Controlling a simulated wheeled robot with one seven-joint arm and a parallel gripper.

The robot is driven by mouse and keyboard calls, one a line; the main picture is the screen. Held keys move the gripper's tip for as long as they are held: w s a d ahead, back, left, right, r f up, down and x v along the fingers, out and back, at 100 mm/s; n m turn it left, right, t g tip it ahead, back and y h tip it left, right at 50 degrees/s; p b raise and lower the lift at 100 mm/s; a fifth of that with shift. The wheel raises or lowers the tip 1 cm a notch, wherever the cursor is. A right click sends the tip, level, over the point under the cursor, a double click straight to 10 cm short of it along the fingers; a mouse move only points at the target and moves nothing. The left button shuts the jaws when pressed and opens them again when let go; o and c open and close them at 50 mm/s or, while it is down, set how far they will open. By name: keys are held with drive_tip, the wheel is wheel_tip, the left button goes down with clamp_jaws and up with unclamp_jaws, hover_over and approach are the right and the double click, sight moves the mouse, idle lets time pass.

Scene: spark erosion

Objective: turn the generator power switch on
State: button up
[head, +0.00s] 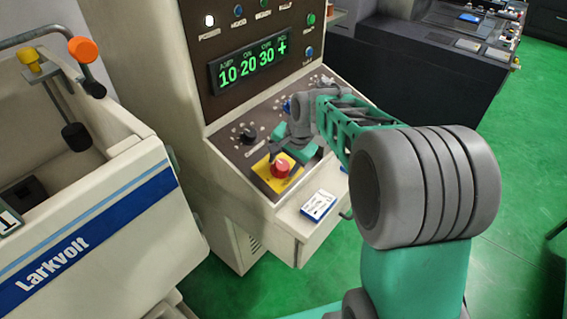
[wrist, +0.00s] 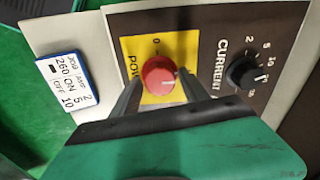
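The power switch is a red round knob (wrist: 158,76) on a yellow plate (wrist: 132,50) marked with a 0 and the partly hidden word POWER. A pale mark shows on the knob's lower right. In the head view the red knob (head: 281,168) sits at the front of the generator's sloping panel. My gripper (wrist: 159,78) has one finger on each side of the knob, with the tips close to its sides. The fingers are apart; I cannot tell whether they touch the knob. In the head view my gripper (head: 277,152) is just behind the knob, partly hidden.
A black CURRENT knob (wrist: 242,74) is to the right of the switch. A blue-and-white card (wrist: 66,80) lies to the left. The generator's display (head: 248,66) shows green digits. A white Larkvolt machine (head: 120,235) stands at the left, a dark machine (head: 400,70) behind right.

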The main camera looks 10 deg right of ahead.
drive_tip(key=shift+o, duration=0.7)
drive_tip(key=b+v, duration=0.1)
drive_tip(key=v, duration=0.6)
drive_tip(key=shift+r, duration=0.4)
drive_tip(key=shift+s, duration=0.1)
